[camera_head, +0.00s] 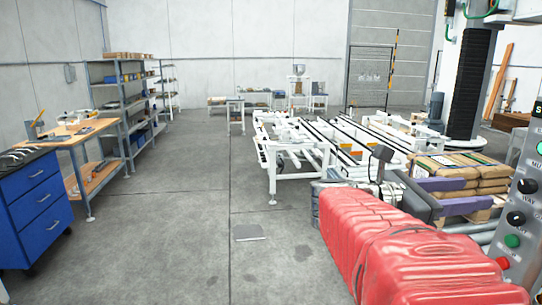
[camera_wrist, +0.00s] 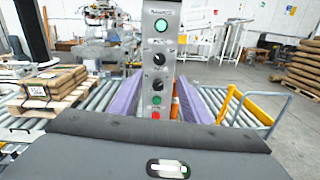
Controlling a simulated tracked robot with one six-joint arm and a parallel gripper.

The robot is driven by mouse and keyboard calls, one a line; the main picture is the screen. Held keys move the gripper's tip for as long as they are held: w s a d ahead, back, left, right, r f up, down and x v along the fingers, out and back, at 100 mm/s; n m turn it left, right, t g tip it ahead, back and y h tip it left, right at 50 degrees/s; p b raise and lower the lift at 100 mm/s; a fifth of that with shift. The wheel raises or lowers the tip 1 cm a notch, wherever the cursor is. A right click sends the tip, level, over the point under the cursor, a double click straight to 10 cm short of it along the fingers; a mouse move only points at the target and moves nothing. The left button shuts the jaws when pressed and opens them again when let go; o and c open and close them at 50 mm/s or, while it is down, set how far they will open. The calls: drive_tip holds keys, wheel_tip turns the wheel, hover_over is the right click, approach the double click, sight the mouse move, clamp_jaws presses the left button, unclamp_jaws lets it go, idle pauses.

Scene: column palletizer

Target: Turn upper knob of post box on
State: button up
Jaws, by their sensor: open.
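The post box (camera_wrist: 163,42) is a grey upright control box, seen from the front in the wrist view and at the right edge of the head view (camera_head: 527,165). Its upper knob (camera_wrist: 160,58) is black and round, below a green lamp (camera_wrist: 161,25); it also shows in the head view (camera_head: 527,186). A second black knob (camera_wrist: 157,85) is below it. My gripper (camera_wrist: 160,82) is open and empty, its purple fingers on either side of the box's lower part in the wrist view. In the head view my gripper (camera_head: 472,194) is left of the box, apart from it.
Below the knobs are a green button (camera_wrist: 156,100) and a red button (camera_wrist: 155,115). A yellow-framed rail (camera_wrist: 255,103) is to the right.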

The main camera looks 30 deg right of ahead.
sight(524, 188)
drive_tip(key=shift+d, duration=0.15)
drive_tip(key=shift+x, duration=6.75)
drive_tip(key=shift+c, duration=0.5)
drive_tip(key=shift+f, duration=0.1)
drive_tip(key=c, duration=0.9)
drive_tip(key=shift+s+d, duration=0.15)
drive_tip(key=shift+c, duration=0.2)
